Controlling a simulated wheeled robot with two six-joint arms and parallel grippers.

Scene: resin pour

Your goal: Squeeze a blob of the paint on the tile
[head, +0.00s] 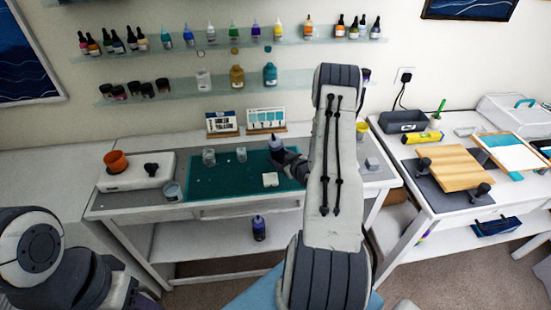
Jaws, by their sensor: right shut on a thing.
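The tile (270,179) is a small white square lying on the teal mat (215,181), on the near right part of it. My right gripper (280,153) is shut on a small paint bottle (276,143) with a pale body. It holds the bottle over the back right of the mat, behind the tile in the picture. The bottle looks roughly upright; its nozzle and any paint are too small to make out.
Clear cups (209,157) stand at the mat's back left, and another cup (172,191) stands left of the mat. A white box with an orange cup (115,161) is further left. Two cards (222,123) stand behind. A dark bottle (259,228) is on the lower shelf.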

